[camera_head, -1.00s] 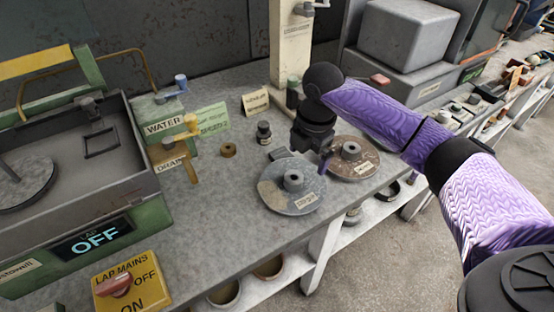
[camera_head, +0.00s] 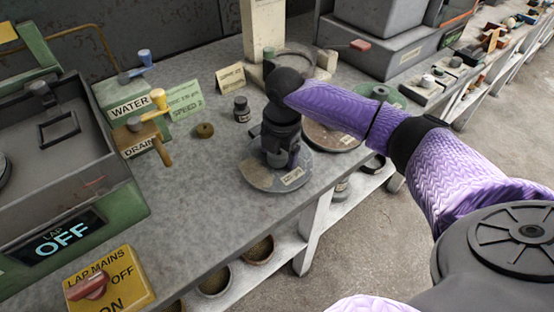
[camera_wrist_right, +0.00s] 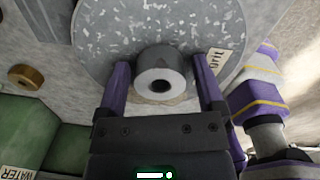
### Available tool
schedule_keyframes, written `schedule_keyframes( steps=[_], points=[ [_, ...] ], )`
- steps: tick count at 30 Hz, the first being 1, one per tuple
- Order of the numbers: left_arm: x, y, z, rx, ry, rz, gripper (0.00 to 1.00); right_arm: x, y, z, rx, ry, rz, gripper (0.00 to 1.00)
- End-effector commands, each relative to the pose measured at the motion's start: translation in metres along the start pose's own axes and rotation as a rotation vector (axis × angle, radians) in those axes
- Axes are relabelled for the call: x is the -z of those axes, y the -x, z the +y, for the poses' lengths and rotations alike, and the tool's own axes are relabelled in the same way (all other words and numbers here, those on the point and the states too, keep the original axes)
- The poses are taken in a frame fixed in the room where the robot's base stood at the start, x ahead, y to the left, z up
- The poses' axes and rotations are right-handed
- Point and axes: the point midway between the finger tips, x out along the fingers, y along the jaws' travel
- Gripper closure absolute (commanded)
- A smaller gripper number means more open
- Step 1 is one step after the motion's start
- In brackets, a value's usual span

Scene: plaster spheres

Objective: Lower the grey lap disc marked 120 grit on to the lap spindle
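The grey lap disc (camera_head: 258,177) lies flat on the bench, with a pale label that ends in "grit" in the wrist view. Its raised hub (camera_wrist_right: 160,78) stands between the fingers of my right gripper (camera_wrist_right: 164,88). The fingers are apart, with a gap on each side of the hub. In the head view my right gripper (camera_head: 280,155) points down over the disc and hides its middle. The lap basin (camera_head: 60,130) is at the left, with a sliver of its plate at the picture edge. The spindle is out of view. My left gripper is not in view.
A brown disc (camera_head: 330,138) lies just behind, partly hidden by my arm. A brass ring (camera_head: 204,130) and a dark bottle (camera_head: 242,108) stand left of the gripper. The WATER (camera_head: 130,107) and DRAIN (camera_head: 137,147) valves stand beside the basin. The bench front between is clear.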

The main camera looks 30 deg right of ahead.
Motion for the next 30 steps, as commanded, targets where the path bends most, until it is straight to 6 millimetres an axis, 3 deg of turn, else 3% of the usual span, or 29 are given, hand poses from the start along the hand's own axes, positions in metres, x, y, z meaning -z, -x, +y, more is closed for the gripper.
schedule_keyframes(
  steps=[1,9,12,23,30],
  points=[
    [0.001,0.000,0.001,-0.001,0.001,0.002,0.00,0.000,0.000,0.000,0.000,0.000,0.000,0.26],
    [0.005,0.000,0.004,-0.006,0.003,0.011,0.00,0.000,0.001,0.000,-0.001,-0.001,0.000,0.83],
    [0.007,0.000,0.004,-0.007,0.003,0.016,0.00,0.000,0.001,0.000,-0.001,-0.001,0.000,1.00],
    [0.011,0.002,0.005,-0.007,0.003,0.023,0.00,0.000,0.005,0.001,-0.004,-0.001,-0.001,1.00],
    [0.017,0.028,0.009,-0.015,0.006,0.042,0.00,-0.001,0.067,0.005,-0.008,-0.001,-0.002,1.00]
  ],
)
